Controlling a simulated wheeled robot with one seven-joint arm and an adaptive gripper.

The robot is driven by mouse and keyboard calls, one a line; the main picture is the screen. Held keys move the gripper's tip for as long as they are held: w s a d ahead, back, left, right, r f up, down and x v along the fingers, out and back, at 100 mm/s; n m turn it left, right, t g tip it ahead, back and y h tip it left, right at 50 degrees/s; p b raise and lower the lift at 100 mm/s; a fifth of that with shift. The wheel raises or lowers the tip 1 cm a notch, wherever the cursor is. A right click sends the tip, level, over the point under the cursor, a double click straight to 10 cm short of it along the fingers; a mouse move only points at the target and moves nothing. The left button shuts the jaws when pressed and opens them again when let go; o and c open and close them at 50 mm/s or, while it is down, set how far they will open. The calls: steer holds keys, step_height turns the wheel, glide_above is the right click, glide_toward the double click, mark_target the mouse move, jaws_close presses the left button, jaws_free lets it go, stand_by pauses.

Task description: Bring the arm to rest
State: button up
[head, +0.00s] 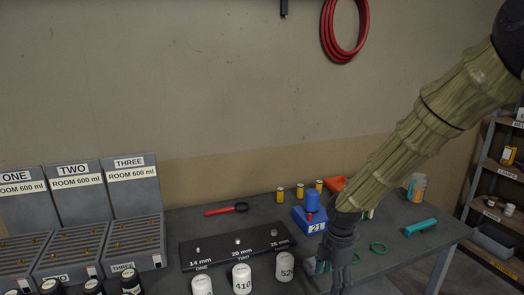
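My arm, in a ribbed olive sleeve, comes down from the upper right in the head view. My gripper (334,272) points down over the front part of the grey table (385,268), right of a white drum marked 520 (285,267). Its fingertips are small and dark at the lower edge, so I cannot tell if they are open or shut. A bit of teal shows beside the fingers, and I cannot tell whether it is touched.
Left stand racks ONE, TWO and THREE (131,188). A black gauge board (238,246) lies mid-table behind white drums. A blue box marked 21 (309,222) is close behind my gripper. Shelves (497,190) stand far right.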

steer(key=s+a+f+m+y, duration=0.1)
steer(key=s+f+m, duration=0.5)
steer(key=f, duration=0.5)
steer(key=s+a+f+m+y, duration=0.1)
steer(key=s+f+m, duration=0.3)
steer(key=s+f, duration=0.55)
steer(key=s+d+f+m+h, duration=0.1)
steer(key=s+f+m, duration=0.4)
steer(key=s, duration=0.5)
steer(key=s+d+f+m+h, duration=0.1)
steer(key=s+d+f+m, duration=0.3)
steer(key=s+f+m, duration=0.2)
steer(key=s+f+b, duration=0.1)
steer(key=s+f, duration=0.1)
steer(key=s, duration=0.2)
steer(key=shift+d, duration=0.35)
steer(key=shift+w+f, duration=0.1)
